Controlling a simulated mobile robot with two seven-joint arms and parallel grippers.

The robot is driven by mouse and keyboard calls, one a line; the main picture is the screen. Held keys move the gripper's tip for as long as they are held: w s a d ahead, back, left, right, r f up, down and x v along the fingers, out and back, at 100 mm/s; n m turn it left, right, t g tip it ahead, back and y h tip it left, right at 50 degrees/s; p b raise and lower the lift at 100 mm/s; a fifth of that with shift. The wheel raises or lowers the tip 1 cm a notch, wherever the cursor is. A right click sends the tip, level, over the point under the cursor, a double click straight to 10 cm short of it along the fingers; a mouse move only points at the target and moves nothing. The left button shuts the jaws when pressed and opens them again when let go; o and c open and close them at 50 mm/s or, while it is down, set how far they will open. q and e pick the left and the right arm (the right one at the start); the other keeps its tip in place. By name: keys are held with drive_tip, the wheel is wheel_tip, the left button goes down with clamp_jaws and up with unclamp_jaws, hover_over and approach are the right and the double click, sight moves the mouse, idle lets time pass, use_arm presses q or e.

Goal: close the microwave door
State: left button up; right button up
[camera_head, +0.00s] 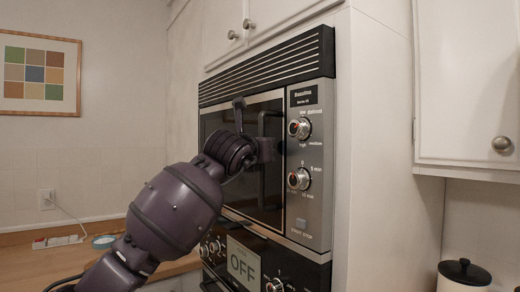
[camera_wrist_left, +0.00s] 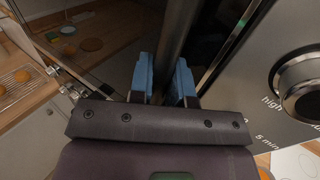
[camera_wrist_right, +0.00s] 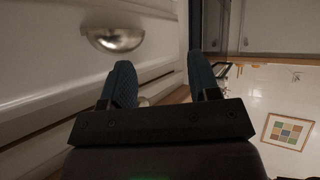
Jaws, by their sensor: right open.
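The microwave (camera_head: 306,215) is built into the tall cabinet, with its dark glass door (camera_head: 222,122) facing left of the control panel. The door appears shut or nearly so; a small gap is hard to judge. My left gripper (camera_head: 262,150) is at the door's right side, by the dark vertical handle (camera_head: 268,122). In the left wrist view the handle (camera_wrist_left: 176,35) runs between the blue fingers of my left gripper (camera_wrist_left: 163,80), which are close together on it. My right gripper (camera_wrist_right: 162,80) is open and empty, away from the microwave door.
The panel's knobs (camera_head: 299,128) are close to the right of my left gripper. A lower oven (camera_head: 243,262) showing OFF is below. A wooden counter (camera_head: 30,268) lies at left. A metal cabinet pull (camera_wrist_right: 113,38) is near my right gripper.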

use_arm(q)
drive_tip(key=o, duration=0.4)
drive_tip(key=shift+w+d, duration=0.1)
drive_tip(key=shift+d, duration=0.25)
drive_tip(key=shift+a, duration=0.1)
use_arm(e)
drive_tip(key=shift+s+d+f, duration=0.15)
drive_tip(key=shift+s+f, duration=0.2)
drive_tip(key=shift+s, duration=0.1)
use_arm(q)
drive_tip(key=v, duration=1.1)
drive_tip(key=shift+b, duration=0.4)
use_arm(e)
drive_tip(key=shift+s+f, duration=0.1)
drive_tip(key=shift+f, duration=0.35)
use_arm(q)
drive_tip(key=shift+w, duration=0.1)
